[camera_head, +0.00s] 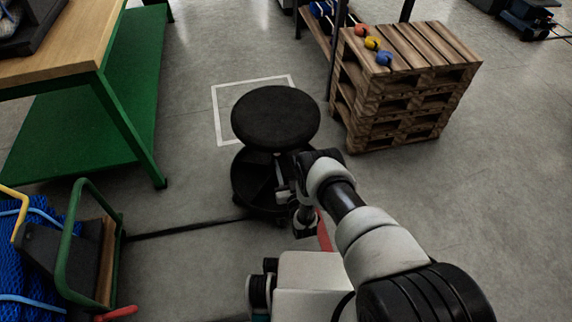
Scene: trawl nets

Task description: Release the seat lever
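A round black stool seat (275,117) stands on the floor in the middle of the view. Its dark round base (255,182) shows below the seat. My arm reaches from the lower right toward the stool's near right side. My gripper (287,190) is at the right side of the stool, just below the seat's near edge. The gripper's fingers are small and partly covered by my own arm, so I cannot tell whether they are open or shut. I cannot make out the seat lever; it is hidden or too small.
A green-framed workbench (130,125) stands at the left. A green-handled cart (68,250) with blue netting is at the lower left. White floor lines (216,115) lie behind the stool.

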